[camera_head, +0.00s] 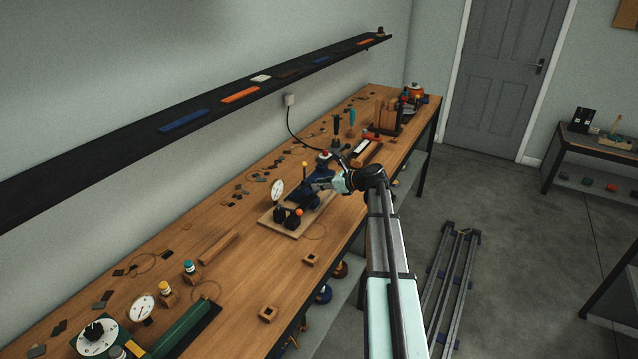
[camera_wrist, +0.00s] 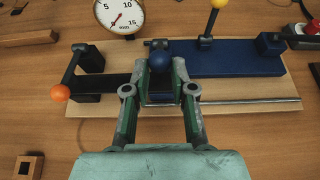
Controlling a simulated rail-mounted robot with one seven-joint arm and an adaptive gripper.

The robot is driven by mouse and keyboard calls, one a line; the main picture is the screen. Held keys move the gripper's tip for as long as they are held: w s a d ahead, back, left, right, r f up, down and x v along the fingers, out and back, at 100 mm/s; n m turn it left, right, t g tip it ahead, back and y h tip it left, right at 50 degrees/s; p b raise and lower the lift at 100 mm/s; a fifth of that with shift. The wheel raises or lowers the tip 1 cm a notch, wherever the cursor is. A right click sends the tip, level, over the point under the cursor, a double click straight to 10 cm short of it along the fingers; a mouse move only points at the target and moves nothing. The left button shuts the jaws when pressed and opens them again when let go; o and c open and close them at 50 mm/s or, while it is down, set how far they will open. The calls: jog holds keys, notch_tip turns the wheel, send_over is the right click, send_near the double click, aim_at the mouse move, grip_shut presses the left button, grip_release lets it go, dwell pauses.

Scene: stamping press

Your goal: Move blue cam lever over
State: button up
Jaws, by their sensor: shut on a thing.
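The stamping press fixture sits on a pale wooden base board (camera_wrist: 230,104) on the bench. The blue cam lever (camera_wrist: 161,61) shows its round dark blue knob between my fingers in the wrist view. My gripper (camera_wrist: 161,76) is shut on this knob, one finger on each side; the lever's shaft below is mostly hidden. In the head view my gripper (camera_head: 326,184) reaches in from the right over the fixture. An orange-knobbed lever (camera_wrist: 60,93) stands at the left of the board. A yellow-knobbed lever (camera_wrist: 218,4) stands behind the long blue block (camera_wrist: 235,58).
A round dial gauge (camera_wrist: 120,14) stands behind the fixture. A red button box (camera_wrist: 303,34) is at the far right. A small square wooden block (camera_wrist: 28,166) lies in front, left. A steel rod (camera_wrist: 250,102) runs along the board. The wall shelf (camera_head: 185,122) hangs above the bench.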

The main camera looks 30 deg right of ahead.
jog(key=shift+s+d+f, duration=0.2)
jog(key=shift+s+f, duration=0.1)
jog(key=shift+f, duration=0.4)
jog(key=shift+s+d+f+b, duration=0.2)
jog(key=shift+f+b, duration=0.1)
jog(key=shift+f, duration=0.15)
jog(key=shift+s+f, duration=0.15)
jog(key=shift+f, duration=0.4)
grip_shut()
jog(key=shift+s+d+f+b, duration=0.1)
jog(key=shift+f+b, duration=0.1)
jog(key=shift+f, duration=0.3)
jog(key=shift+s+d+f+b, duration=0.1)
jog(key=shift+f+b, duration=0.1)
jog(key=shift+f, duration=0.25)
jog(key=shift+o, duration=2.1)
grip_release()
